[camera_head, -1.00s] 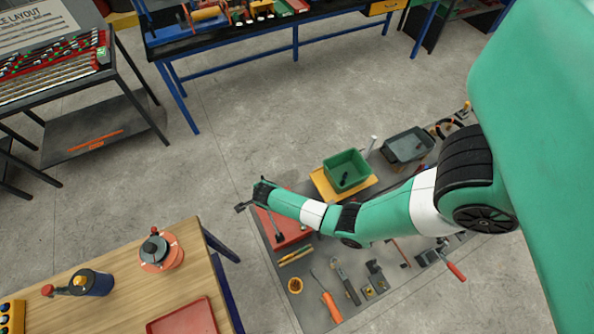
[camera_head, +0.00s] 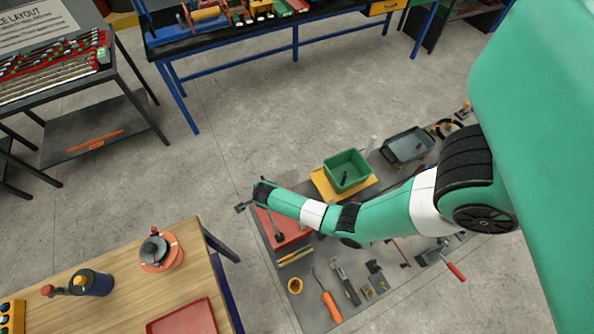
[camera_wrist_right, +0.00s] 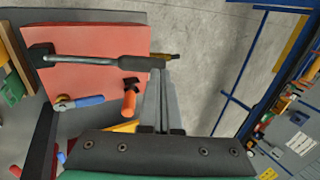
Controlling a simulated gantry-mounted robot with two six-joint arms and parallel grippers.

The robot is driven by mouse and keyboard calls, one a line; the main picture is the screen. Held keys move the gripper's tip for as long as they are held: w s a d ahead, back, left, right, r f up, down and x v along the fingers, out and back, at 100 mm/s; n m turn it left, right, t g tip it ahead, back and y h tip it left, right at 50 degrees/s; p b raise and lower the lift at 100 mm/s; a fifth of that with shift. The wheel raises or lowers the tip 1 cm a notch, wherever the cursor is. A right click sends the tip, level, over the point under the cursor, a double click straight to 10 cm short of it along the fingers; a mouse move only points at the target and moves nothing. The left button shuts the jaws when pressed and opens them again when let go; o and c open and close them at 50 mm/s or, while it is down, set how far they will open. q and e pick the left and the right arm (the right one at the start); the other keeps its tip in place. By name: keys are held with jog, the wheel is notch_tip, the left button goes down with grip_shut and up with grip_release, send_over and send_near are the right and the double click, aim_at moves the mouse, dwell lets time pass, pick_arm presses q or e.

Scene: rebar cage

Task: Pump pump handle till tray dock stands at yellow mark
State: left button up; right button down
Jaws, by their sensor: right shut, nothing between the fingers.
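A grey bar with a dark grip, which looks like the pump handle (camera_wrist_right: 95,59), lies over a red plate (camera_wrist_right: 85,95) in the wrist view. It also shows in the head view (camera_head: 275,226). My right gripper (camera_wrist_right: 162,75) is shut and empty, its fingertips at the dark grip end; I cannot tell whether they touch it. In the head view my right gripper (camera_head: 241,207) is at the red plate's left corner. My left gripper is out of view. I cannot clearly make out the tray dock or the yellow mark; a yellow plate (camera_head: 322,186) lies under a green bin (camera_head: 346,160).
A grey mat (camera_head: 300,315) on the floor holds hand tools and a dark grey tray (camera_head: 408,145). A wooden table (camera_head: 185,245) stands at lower left. A black rack (camera_head: 100,125) and a blue-legged bench (camera_head: 330,43) stand behind. Floor between them is clear.

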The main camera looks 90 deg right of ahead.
jog(key=shift+w+d+f+b, duration=0.2)
jog(key=shift+d+f+b, duration=0.15)
jog(key=shift+f, duration=0.3)
jog(key=shift+f, duration=0.1)
jog(key=shift+w+d+f+b, duration=0.15)
jog(key=shift+d+f+b, duration=0.1)
jog(key=shift+f+b, duration=0.25)
jog(key=shift+f, duration=0.1)
jog(key=shift+w+d+f+b, duration=0.15)
jog(key=shift+d+f+b, duration=0.05)
jog(key=shift+f+b, duration=0.35)
jog(key=shift+f, duration=0.1)
